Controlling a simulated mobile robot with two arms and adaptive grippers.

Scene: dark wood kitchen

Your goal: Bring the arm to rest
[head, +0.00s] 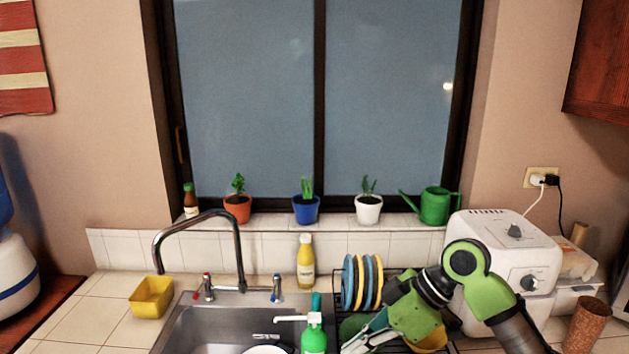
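My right arm comes in from the lower right, with green and black links. Its gripper (362,337) points down and left over the front of the black dish rack (392,272). The pale fingers are small and seen at an angle, so I cannot tell whether they are open or shut, or whether they touch the dishes below. My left arm and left gripper are not in view.
Blue and yellow plates (361,282) stand in the rack beside my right gripper. A white air fryer (500,262) is close behind the arm. The sink (205,325), a green soap bottle (314,338) and a yellow bottle (305,264) are to the left. A brown cup (587,325) is at right.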

